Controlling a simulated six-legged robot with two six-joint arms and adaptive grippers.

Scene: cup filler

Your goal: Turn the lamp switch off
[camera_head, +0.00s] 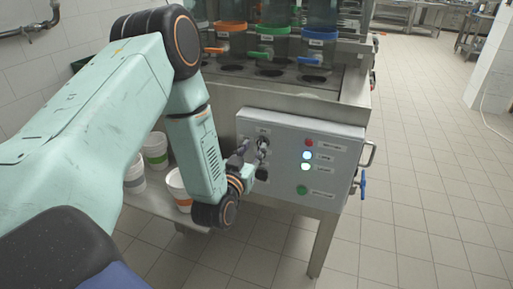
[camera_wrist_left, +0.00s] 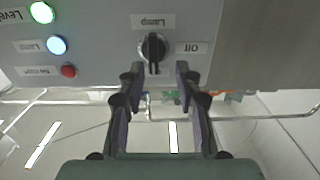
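The lamp switch (camera_wrist_left: 153,47) is a black rotary knob on the grey control panel, with its bar pointing up and down in the left wrist view. A "Lamp" label (camera_wrist_left: 153,20) is above it and an "Off" label (camera_wrist_left: 190,48) to its right. My left gripper (camera_wrist_left: 153,82) is open, with its two fingers apart and nothing between them. Its tips are just below the knob in the left wrist view, one to each side. In the head view my left gripper (camera_head: 254,149) is in front of the panel's upper left and partly hides the switch. My right gripper is not in view.
The control panel (camera_head: 325,135) also carries a red light (camera_head: 309,143), a white-lit light (camera_head: 307,155), a green button (camera_head: 302,190) and a side handle (camera_head: 368,154). Dispensers with coloured taps stand behind it. The floor at right is clear.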

